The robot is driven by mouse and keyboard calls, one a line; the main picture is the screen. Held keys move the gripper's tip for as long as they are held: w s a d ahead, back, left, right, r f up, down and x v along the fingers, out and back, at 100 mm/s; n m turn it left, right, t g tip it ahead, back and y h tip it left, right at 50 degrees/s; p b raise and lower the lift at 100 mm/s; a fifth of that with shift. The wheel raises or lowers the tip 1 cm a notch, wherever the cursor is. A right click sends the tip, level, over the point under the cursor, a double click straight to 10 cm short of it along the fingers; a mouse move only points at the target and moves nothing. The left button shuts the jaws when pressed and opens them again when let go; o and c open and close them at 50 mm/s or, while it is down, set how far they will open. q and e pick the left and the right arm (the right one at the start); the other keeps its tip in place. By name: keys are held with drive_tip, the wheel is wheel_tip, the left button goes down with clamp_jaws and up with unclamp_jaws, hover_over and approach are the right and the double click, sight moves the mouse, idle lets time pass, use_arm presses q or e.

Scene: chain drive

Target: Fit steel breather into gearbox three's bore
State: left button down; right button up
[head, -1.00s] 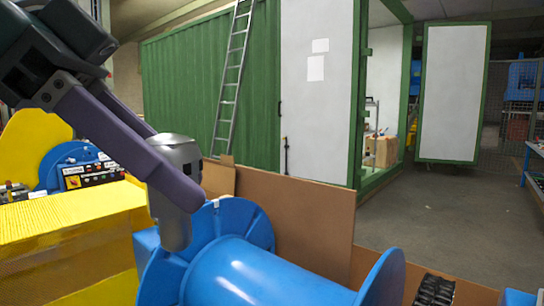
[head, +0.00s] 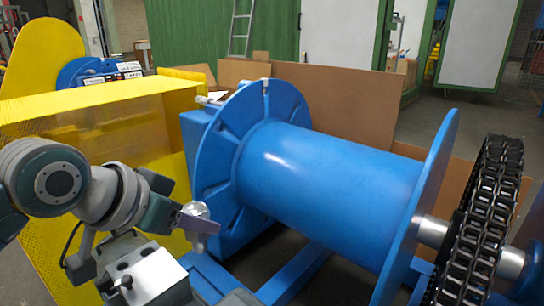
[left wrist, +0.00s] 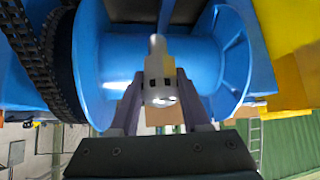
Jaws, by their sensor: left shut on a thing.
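My left gripper (head: 190,220) is at the lower left of the head view, in front of the blue drum's near-left flange. It is shut on the steel breather (head: 197,209), a small silver piece partly covered by a finger. In the left wrist view the breather (left wrist: 158,78) sits between both fingers of the gripper (left wrist: 160,95), its narrow stem pointing up in the picture, with the blue drum behind. I cannot tell which part is gearbox three, and no bore shows clearly. My right gripper is not in view.
The big blue drum (head: 320,175) fills the middle, with a black chain (head: 485,215) on its right. A yellow mesh guard (head: 100,120) stands at left. Brown boards (head: 335,98) stand behind the drum, and blue frame beams (head: 295,275) run below it.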

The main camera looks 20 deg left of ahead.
use_arm(q)
drive_tip(key=s+a+f+b, duration=0.1)
drive_tip(key=s+f+b, duration=0.2)
drive_tip(key=f, duration=0.8)
drive_tip(key=shift+f+n+y, duration=0.2)
drive_tip(key=shift+n+y, duration=0.1)
drive_tip(key=shift+n, duration=0.1)
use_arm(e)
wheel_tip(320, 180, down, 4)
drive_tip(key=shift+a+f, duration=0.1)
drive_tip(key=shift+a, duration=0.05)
use_arm(q)
drive_tip(key=shift+s+a, duration=0.1)
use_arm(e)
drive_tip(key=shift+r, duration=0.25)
use_arm(q)
wheel_tip(320, 180, down, 6)
drive_tip(key=b, duration=0.4)
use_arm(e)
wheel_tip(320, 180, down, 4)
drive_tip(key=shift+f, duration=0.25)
use_arm(q)
drive_tip(key=shift+r, duration=0.1)
drive_tip(key=shift+p, duration=0.6)
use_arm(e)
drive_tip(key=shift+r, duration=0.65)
